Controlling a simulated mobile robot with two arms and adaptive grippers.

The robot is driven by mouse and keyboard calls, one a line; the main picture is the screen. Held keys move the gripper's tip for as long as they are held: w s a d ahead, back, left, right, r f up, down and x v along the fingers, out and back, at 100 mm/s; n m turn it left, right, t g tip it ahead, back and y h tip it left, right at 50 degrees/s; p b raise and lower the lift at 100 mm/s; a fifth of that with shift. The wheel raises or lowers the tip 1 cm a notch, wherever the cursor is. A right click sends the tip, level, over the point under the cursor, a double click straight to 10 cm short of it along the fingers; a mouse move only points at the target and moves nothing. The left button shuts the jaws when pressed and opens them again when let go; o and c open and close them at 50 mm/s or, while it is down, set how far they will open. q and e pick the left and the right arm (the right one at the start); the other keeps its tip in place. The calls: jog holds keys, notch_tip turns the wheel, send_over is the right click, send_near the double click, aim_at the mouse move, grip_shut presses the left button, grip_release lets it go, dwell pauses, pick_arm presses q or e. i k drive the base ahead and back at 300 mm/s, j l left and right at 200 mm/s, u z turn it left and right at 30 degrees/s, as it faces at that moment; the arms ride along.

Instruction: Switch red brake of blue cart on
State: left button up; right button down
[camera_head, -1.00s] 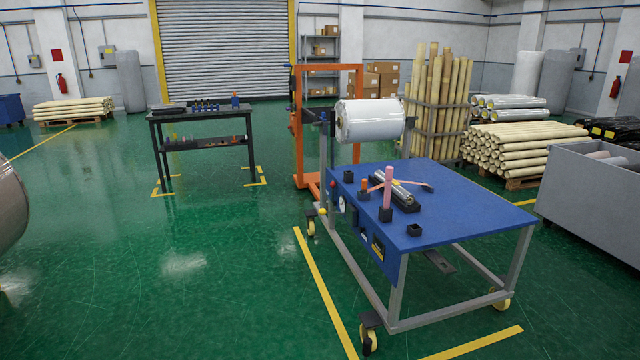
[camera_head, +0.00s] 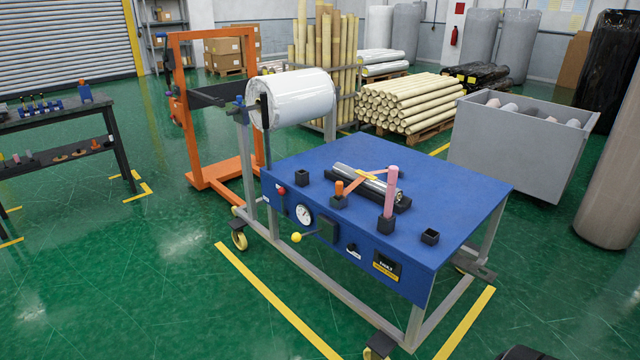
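The blue cart (camera_head: 300,163) stands right of centre, with a blue top on a grey frame with yellow-wheeled casters. Its front panel carries a red knob (camera_head: 281,191), a round gauge (camera_head: 304,214), a yellow-tipped lever (camera_head: 297,237) and a small black switch (camera_head: 351,248). I cannot tell which part is the red brake. A near caster (camera_head: 380,346) is cut off by the bottom edge. The left caster (camera_head: 239,236) shows a yellow wheel. I do not see either gripper clearly.
An orange lifting frame (camera_head: 176,110) and a white wrapped roll (camera_head: 291,97) stand behind the cart. A grey bin (camera_head: 515,145) stands at the right. An unclear dark shape (camera_head: 525,353) sits at the bottom edge. The green floor left of the cart is clear.

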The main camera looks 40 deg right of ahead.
aim_at(281, 191)
jog(key=i+l, duration=0.7)
jog(key=i+l+z, duration=0.1)
jog(key=i+l, duration=0.6)
jog(key=i, duration=0.2)
